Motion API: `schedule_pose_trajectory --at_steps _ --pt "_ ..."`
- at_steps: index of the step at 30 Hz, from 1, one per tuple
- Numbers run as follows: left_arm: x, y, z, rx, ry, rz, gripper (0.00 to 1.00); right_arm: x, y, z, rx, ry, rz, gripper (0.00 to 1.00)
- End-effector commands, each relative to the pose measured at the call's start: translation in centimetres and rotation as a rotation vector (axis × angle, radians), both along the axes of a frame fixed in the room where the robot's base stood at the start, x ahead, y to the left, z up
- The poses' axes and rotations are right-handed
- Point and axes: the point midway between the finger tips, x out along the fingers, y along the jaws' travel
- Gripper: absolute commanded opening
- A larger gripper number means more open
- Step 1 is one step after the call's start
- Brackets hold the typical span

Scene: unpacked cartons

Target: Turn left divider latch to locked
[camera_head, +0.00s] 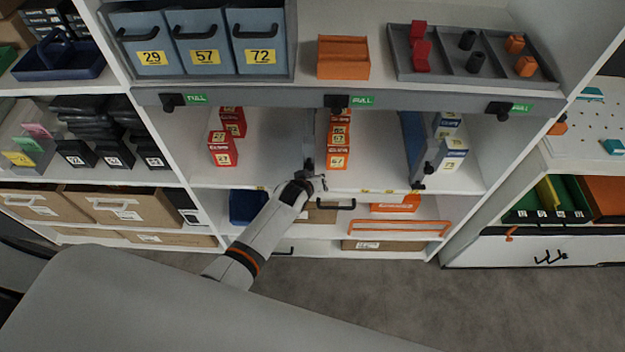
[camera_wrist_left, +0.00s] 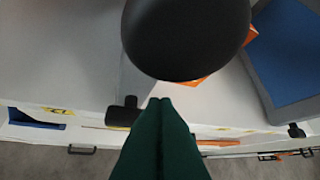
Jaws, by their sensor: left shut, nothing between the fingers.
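The left divider (camera_head: 308,130) is a thin grey panel standing on the middle shelf. Its dark latch (camera_head: 308,164) sits at the front lower end, partly crowded by my gripper in the head view. In the left wrist view the black latch (camera_wrist_left: 123,112) lies sideways at the divider's foot by the shelf edge. My left gripper (camera_head: 320,184) is at the shelf's front edge beside this latch. Its green fingers (camera_wrist_left: 160,101) are shut and empty, with the tips just right of the latch; I cannot tell whether they touch. My right gripper is out of view.
Orange boxes (camera_head: 337,140) stand right of the divider and red boxes (camera_head: 222,148) to the left. A blue-grey right divider (camera_head: 412,140) has its own latch (camera_head: 418,185). A rail (camera_head: 270,98) with black knobs runs above. A large dark rounded shape (camera_wrist_left: 185,38) blocks part of the wrist view.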

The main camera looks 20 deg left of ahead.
Motion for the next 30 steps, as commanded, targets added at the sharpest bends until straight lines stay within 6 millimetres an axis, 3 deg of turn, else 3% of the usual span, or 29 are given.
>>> schedule_pose_trajectory --at_steps 7,21,30 --pt "-1.1 0.1 1.0 0.0 0.0 0.0 0.0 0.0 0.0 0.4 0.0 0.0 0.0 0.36" --pt "-7.4 0.5 6.3 -0.001 -0.001 0.002 0.0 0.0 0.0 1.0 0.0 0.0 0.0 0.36" --pt "-9.0 0.6 7.7 0.0 0.001 0.0 0.0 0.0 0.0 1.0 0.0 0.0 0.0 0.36"
